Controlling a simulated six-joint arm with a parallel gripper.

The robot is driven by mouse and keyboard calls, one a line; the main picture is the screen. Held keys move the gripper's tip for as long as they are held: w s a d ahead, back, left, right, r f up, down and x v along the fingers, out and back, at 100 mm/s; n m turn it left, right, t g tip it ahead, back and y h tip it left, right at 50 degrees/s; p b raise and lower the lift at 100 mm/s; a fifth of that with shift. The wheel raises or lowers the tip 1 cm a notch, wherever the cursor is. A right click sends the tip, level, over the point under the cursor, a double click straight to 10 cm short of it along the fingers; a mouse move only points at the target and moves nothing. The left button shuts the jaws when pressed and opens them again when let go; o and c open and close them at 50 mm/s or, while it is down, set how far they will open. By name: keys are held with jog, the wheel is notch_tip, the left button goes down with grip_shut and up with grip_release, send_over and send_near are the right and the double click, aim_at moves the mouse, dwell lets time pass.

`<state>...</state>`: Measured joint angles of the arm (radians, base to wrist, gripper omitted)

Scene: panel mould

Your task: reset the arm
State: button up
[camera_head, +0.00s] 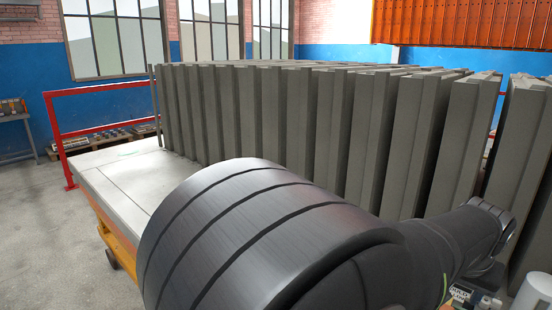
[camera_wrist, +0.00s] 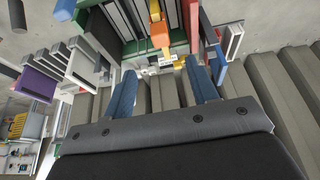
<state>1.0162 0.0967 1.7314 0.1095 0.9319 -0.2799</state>
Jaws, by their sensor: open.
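My gripper (camera_wrist: 160,66) shows in the wrist view as two blue fingers on a grey bracket. The fingers stand wide apart, and I see nothing held between them. Grey ribbed panels (camera_wrist: 165,92) lie behind and between the fingers in that view. In the head view my dark arm links fill the lower middle and right, and my gripper does not show there.
A long row of upright grey panels (camera_head: 325,125) stands on a pale platform (camera_head: 120,180) with a red rail (camera_head: 100,90). Several coloured fixture parts, including an orange block (camera_wrist: 160,34) and a purple block (camera_wrist: 36,83), lie beyond the fingers. Open floor (camera_head: 40,230) is at left.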

jog(key=x, duration=1.3)
jog(key=shift+w+d+f, duration=0.1)
jog(key=shift+f, duration=0.3)
jog(key=shift+r, duration=0.1)
jog(key=v, duration=1.7)
jog(key=x, duration=1.7)
notch_tip(320, 180, up, 4)
jog(key=shift+r, duration=0.8)
